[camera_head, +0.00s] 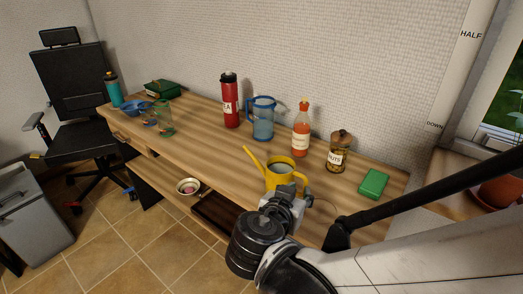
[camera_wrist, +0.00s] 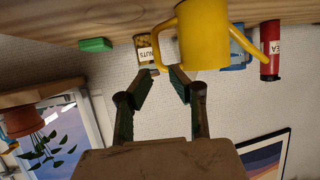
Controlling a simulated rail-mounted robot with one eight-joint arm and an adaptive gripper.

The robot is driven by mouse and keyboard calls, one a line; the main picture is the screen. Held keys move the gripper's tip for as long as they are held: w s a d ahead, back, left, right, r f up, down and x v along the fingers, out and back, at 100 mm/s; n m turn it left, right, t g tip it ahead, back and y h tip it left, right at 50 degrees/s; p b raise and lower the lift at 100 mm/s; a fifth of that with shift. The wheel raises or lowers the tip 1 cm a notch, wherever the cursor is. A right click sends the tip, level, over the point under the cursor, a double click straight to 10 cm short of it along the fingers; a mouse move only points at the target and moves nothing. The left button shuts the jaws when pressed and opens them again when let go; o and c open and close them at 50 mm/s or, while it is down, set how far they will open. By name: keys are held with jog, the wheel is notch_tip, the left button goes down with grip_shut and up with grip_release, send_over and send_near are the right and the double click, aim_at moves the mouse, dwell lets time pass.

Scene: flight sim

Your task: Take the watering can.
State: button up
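The yellow watering can (camera_head: 270,181) stands upright on the wooden desk near its front edge, spout pointing to the left. In the wrist view, which is upside down, the can's body (camera_wrist: 205,38) and its looped handle (camera_wrist: 156,47) are just beyond my fingertips. My gripper (camera_wrist: 163,76) is open, with its two fingers apart and the lower part of the handle lined up near the gap between them. Whether a finger touches it I cannot tell. In the head view my gripper (camera_head: 297,192) is close in front of the can and partly hides it.
The desk (camera_head: 200,150) also holds a red tea bottle (camera_head: 231,105), a blue pitcher (camera_head: 262,120), an orange sauce bottle (camera_head: 301,132), a nuts jar (camera_head: 338,155) and a green box (camera_head: 373,184). A bowl (camera_head: 188,187) is on the lower shelf.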

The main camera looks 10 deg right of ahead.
aim_at(306, 185)
jog(key=shift+x, duration=1.2)
jog(key=x, duration=0.1)
jog(key=b+x, duration=0.1)
jog(key=x, duration=0.1)
jog(key=b+x, duration=0.1)
jog(key=shift+s+d+f, duration=0.1)
jog(key=shift+d+f, duration=0.15)
jog(key=shift+f, duration=0.2)
jog(key=shift+w+d+b, duration=0.15)
jog(key=shift+w+b, duration=0.15)
jog(key=shift+w, duration=0.05)
jog(key=shift+c, duration=0.4)
grip_shut()
